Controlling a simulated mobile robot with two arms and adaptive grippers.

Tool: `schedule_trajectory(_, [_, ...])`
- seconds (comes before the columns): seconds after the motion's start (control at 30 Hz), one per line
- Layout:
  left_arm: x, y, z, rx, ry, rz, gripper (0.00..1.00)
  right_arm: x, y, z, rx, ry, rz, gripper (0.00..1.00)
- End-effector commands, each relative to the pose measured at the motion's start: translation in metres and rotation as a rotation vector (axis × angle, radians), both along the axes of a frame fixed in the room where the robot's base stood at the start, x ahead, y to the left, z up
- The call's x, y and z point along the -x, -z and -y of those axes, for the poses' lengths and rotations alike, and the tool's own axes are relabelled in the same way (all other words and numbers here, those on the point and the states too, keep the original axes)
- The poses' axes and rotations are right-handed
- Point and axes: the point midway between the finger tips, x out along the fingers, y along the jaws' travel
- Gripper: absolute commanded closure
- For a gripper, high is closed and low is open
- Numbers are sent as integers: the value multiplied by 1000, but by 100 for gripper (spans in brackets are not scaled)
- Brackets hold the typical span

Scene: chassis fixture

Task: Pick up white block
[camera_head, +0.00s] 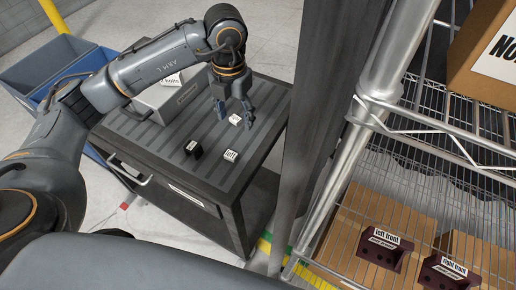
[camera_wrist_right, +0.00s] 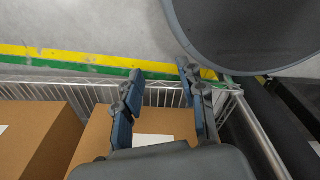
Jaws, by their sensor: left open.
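A small white block (camera_head: 235,120) lies on the dark ribbed top of the cart (camera_head: 165,140) in the head view. My left gripper (camera_head: 234,113) points down over it, with its fingers apart on either side of the block. I cannot tell whether the fingers touch it. A second white block with the word "left" (camera_head: 231,155) lies nearer the cart's front edge. A black block with a white face (camera_head: 193,148) sits to its left. My right gripper (camera_wrist_right: 162,75) is open and empty in the right wrist view, above a cardboard box.
A grey bin labelled "bolts" (camera_head: 160,103) stands at the cart's back left. A dark post (camera_head: 318,120) and a wire rack (camera_head: 440,130) stand to the right. Dark red parts labelled "left front" (camera_head: 380,245) and "right front" (camera_head: 443,272) lie on the rack. Blue bins (camera_head: 60,68) stand behind.

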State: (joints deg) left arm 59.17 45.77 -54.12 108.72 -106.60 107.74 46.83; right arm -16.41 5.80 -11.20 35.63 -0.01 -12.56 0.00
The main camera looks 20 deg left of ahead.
Motion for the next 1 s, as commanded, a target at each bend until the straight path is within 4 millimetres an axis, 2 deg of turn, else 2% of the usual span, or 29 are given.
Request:
schedule_trajectory(0.07, [1, 7, -4, -10, -6, -6, 42, -9, -3, 9, 11, 0, 11, 60])
schedule_trajectory(0.17, [2, 24, -4, -10, -6, -9, 42, -9, -8, 5, 5, 1, 12, 60])
schedule_trajectory(0.33, [3, 57, -4, -8, -4, -7, 42, 18, -15, -29, -34, 2, -22, 60])
schedule_trajectory(0.43, [2, 72, -3, -7, -4, -5, 42, 30, -18, -39, -47, -1, -40, 60])
schedule_trajectory(0.57, [2, 83, -4, -6, -3, -4, 42, 29, -19, -31, -36, -2, -39, 60])
schedule_trajectory(0.77, [7, 100, -6, -7, -3, -8, 42, 7, -35, -5, -7, 2, -11, 60])
schedule_trajectory(0.83, [10, 111, -7, -7, -3, -8, 42, 3, -42, -3, -5, 4, -4, 60])
schedule_trajectory(1.0, [9, 133, -6, -6, -2, -4, 42, 5, -45, -8, -11, 5, -5, 60])
